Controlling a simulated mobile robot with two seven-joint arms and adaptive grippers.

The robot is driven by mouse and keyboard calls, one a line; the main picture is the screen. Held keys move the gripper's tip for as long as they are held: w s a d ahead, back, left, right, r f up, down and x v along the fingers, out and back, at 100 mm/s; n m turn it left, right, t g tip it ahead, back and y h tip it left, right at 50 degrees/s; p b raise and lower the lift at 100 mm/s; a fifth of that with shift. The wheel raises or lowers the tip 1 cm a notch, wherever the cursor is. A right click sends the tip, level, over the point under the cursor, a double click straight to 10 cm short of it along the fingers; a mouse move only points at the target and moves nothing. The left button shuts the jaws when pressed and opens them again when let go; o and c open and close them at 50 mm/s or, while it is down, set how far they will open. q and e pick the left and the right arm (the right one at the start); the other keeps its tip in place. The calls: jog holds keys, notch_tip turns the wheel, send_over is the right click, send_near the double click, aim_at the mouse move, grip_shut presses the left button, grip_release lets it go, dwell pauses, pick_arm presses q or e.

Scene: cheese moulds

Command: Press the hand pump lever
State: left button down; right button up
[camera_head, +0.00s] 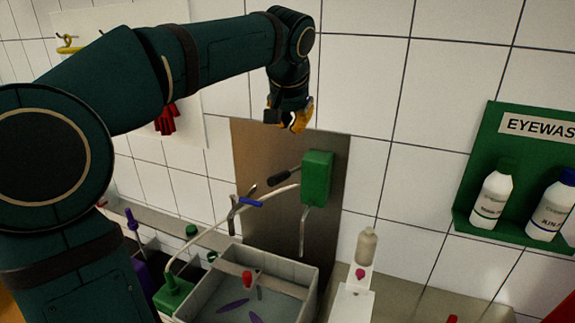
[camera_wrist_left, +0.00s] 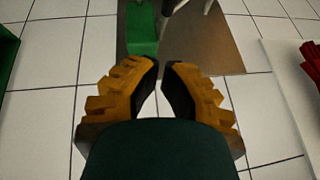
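A green box (camera_head: 316,178) is mounted on a brown metal plate. A dark-gripped lever (camera_head: 286,176) juts out to its left, and a thin metal spout hangs below. This looks like the hand pump. The box also shows at the top of the left wrist view (camera_wrist_left: 142,28), with a dark part beside it, cut by the frame edge. My left gripper (camera_head: 299,122) is above the box and lever, apart from both. Its orange fingers (camera_wrist_left: 161,66) have their tips close together with nothing between them. My right gripper is out of view.
A grey basin (camera_head: 300,267) stands below, with a blue-handled tap (camera_head: 249,202) and a pale hose (camera_head: 205,232). A dispenser bottle (camera_head: 366,245) stands on a white stand to the right. A green eyewash shelf (camera_head: 467,207) with two bottles is on the right wall. Tiled wall between is clear.

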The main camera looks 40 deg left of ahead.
pick_arm(q)
send_over(288, 175)
jog(key=d, duration=0.2)
notch_tip(288, 175, down, 8)
jog(key=f, duration=0.1)
jog(key=s+f, duration=0.1)
jog(key=f, duration=0.1)
jog(key=a+f, duration=0.1)
jog(key=shift+s+f, duration=0.2)
jog(key=shift+s, duration=0.15)
jog(key=shift+f, duration=0.15)
